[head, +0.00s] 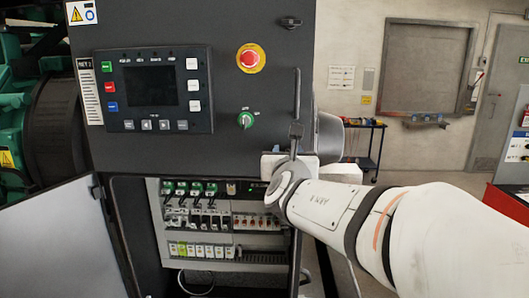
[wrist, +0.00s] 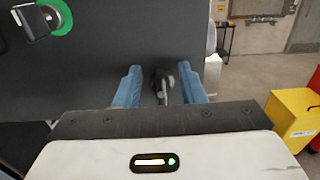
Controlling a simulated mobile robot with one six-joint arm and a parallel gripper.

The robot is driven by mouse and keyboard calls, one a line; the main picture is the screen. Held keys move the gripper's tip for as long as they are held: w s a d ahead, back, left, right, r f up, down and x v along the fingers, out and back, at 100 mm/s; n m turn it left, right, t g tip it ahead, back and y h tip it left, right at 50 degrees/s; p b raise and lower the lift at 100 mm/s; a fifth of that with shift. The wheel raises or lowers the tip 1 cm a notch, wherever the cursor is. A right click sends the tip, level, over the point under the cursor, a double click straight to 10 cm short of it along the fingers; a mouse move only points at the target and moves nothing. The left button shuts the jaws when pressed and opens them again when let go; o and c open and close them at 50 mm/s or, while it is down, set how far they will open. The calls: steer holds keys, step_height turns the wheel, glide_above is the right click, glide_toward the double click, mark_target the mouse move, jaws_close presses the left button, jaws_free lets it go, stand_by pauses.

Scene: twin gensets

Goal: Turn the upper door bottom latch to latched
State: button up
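The upper door (head: 225,135) is a dark panel that looks closed, with a controller screen, a red stop button and a green switch. A small black latch (head: 297,130) is at its lower right corner, below a long vertical bar. In the wrist view the latch (wrist: 160,84) shows between the two blue fingers of my gripper (wrist: 160,90). The fingers are spread, with a visible gap on each side of the latch. In the head view my gripper (head: 288,160) is at the door's bottom right edge, partly hiding the latch's lower part. I cannot tell the latch's exact angle.
A top latch (head: 290,22) is on the same door. Below, the lower compartment is open, with breakers (head: 200,215) inside; its door (head: 55,245) is swung out left. A yellow bin (wrist: 292,118) is at the right in the wrist view.

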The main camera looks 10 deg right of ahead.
steer(key=shift+c, duration=0.6)
jaws_close()
steer(key=shift+f, duration=0.2)
